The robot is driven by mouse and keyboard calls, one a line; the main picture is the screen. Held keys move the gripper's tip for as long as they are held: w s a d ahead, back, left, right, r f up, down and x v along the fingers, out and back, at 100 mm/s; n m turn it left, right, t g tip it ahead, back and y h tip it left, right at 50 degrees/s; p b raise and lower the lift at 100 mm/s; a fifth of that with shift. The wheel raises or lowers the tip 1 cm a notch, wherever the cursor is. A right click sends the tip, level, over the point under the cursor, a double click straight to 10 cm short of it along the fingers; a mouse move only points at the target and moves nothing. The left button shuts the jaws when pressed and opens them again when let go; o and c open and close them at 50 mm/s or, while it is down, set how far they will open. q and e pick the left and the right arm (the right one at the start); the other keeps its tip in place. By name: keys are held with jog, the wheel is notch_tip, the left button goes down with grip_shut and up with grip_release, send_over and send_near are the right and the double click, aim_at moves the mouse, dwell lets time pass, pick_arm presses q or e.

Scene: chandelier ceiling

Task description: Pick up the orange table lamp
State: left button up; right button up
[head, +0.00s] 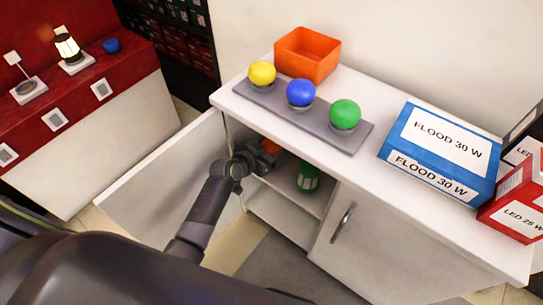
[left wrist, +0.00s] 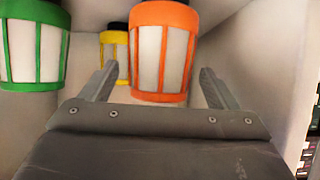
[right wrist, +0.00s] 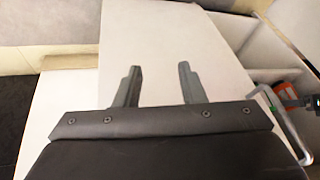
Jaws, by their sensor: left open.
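The orange table lamp (left wrist: 163,55) has an orange frame around a white shade. In the left wrist view it stands just ahead, between the two fingers of my left gripper (left wrist: 158,88), which is open and not closed on it. In the head view the lamp (head: 270,147) is mostly hidden behind my left gripper (head: 256,158), inside the open cabinet. A green lamp (left wrist: 36,45) is to its left and a yellow lamp (left wrist: 114,52) is farther back. The green lamp (head: 307,177) also shows in the head view. My right gripper (right wrist: 155,85) is open and empty.
The cabinet's left door (head: 165,180) stands open and the right door (head: 375,240) is shut. On top are an orange bin (head: 308,54), a grey strip (head: 300,120) with yellow, blue and green knobs, and a blue box (head: 440,150). The cabinet wall (left wrist: 270,60) is close on the right.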

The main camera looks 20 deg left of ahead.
pick_arm(q)
jog(key=shift+w+d+f, duration=0.1)
jog(key=shift+w, duration=0.15)
jog(key=shift+c, duration=0.4)
jog(key=c, duration=1)
jog(key=shift+c, duration=0.6)
jog(key=shift+r, duration=0.2)
